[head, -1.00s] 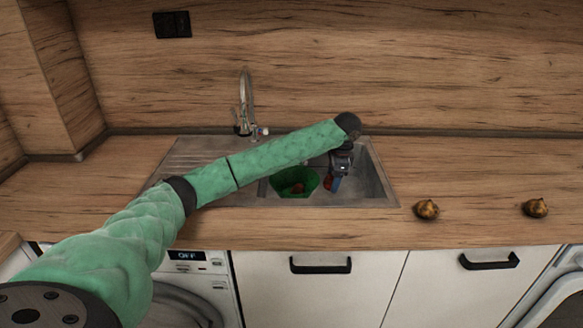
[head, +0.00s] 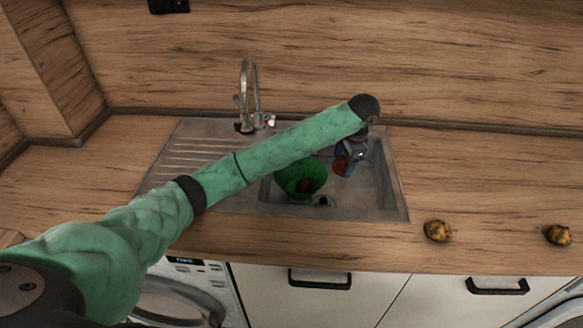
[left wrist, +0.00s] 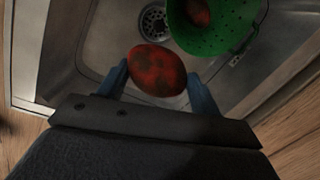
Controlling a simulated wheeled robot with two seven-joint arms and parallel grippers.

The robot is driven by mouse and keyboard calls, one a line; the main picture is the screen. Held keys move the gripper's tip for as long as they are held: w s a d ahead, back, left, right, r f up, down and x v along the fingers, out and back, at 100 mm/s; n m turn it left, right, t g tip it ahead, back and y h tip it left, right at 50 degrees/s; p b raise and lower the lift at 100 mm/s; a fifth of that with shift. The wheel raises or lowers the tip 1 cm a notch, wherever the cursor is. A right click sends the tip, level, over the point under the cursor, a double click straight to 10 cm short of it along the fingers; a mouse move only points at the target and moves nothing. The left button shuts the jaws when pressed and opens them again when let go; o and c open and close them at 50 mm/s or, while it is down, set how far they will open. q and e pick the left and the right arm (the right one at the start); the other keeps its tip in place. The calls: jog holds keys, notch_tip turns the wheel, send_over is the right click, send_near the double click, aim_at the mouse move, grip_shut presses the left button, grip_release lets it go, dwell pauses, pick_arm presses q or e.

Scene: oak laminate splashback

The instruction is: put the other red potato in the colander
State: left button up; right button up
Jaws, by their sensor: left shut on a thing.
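The green colander (head: 312,173) stands in the sink basin with a red potato (head: 304,185) inside it. In the left wrist view the colander (left wrist: 222,38) is at the top right, with part of that potato (left wrist: 197,11) in it. My left gripper (head: 344,166) is over the right part of the sink. It is shut on another red potato (head: 340,164), which shows between the blue fingers in the left wrist view (left wrist: 157,70). The held potato is to the right of the colander in the head view, apart from it. My right gripper is not in view.
The metal sink (head: 385,190) has a drain (left wrist: 154,22) and a tap (head: 247,95) at the back. Two brownish potatoes (head: 437,231) (head: 558,235) lie on the wooden counter to the right. The counter between sink and potatoes is clear.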

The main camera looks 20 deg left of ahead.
pick_arm(q)
jog(key=shift+s+a+r, duration=0.1)
jog(key=shift+s+r, duration=0.05)
jog(key=shift+r, duration=0.05)
jog(key=shift+a+f, duration=0.1)
jog(key=shift+a, duration=0.2)
jog(key=shift+w+a+f+p, duration=0.6)
jog(key=shift+a+f+p, duration=0.45)
jog(key=shift+a+f, duration=0.7)
jog(key=shift+w+a+f+p, duration=0.65)
jog(key=shift+a+f+p, duration=0.4)
jog(key=shift+a+f, duration=0.75)
jog(key=shift+w+a+f+p, duration=0.6)
jog(key=shift+a+f+p, duration=0.45)
jog(key=shift+a+f, duration=0.7)
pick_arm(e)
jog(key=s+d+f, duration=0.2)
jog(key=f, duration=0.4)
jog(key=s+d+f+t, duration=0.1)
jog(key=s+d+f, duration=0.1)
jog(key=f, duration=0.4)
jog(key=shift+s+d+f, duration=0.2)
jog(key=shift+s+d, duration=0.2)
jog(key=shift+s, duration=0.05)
pick_arm(q)
jog(key=shift+d+f, duration=0.15)
jog(key=shift+d, duration=0.05)
